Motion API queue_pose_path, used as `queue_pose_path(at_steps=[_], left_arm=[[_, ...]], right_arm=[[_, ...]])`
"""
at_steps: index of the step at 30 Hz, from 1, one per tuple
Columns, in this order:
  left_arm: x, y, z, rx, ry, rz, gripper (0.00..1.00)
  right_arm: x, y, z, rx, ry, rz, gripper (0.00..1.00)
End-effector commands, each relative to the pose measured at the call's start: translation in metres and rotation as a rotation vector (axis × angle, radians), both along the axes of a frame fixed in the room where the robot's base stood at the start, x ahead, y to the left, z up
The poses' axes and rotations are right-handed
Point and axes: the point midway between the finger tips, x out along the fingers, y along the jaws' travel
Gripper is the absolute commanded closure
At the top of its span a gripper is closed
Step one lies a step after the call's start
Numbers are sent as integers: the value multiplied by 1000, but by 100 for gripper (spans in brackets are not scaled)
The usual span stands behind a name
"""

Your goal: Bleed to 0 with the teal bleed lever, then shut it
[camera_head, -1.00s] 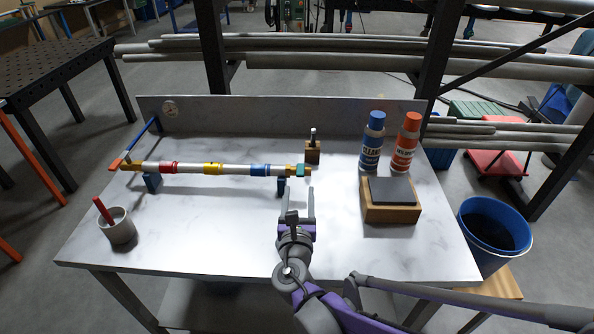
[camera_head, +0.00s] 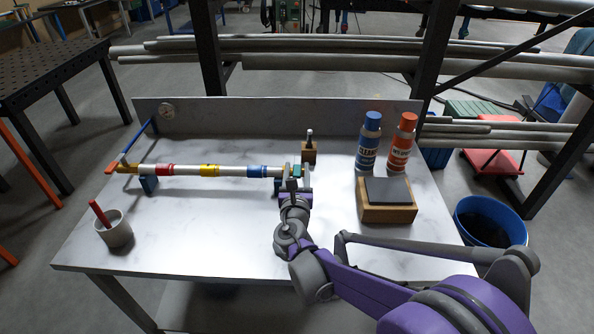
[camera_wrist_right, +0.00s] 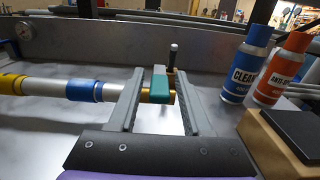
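The teal bleed lever (camera_wrist_right: 159,86) is a short block on the brass fitting at the right end of the pipe (camera_head: 225,170). It also shows small in the head view (camera_head: 297,171). My right gripper (camera_head: 295,178) is open, with one finger on each side of the lever. In the wrist view gaps show between the fingers and the lever, so it is not gripped. A round gauge (camera_head: 168,111) sits on the back panel at left; its reading is too small to make out. My left gripper is not in view.
Blue (camera_head: 368,146) and orange (camera_head: 402,147) bottles and a wooden box with a dark top (camera_head: 387,210) are at right. A cup (camera_head: 115,232) stands at front left. The front middle is clear.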

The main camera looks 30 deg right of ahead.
Motion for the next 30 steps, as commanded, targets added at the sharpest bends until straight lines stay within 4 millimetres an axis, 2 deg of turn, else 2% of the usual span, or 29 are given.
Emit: queue_pose_path(at_steps=[1, 7, 8, 30], left_arm=[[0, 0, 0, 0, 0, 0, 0], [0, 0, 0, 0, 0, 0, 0], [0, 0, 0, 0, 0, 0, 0], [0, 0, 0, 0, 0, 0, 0]], right_arm=[[0, 0, 0, 0, 0, 0, 62], [0, 0, 0, 0, 0, 0, 98], [0, 0, 0, 0, 0, 0, 100], [0, 0, 0, 0, 0, 0, 100]])
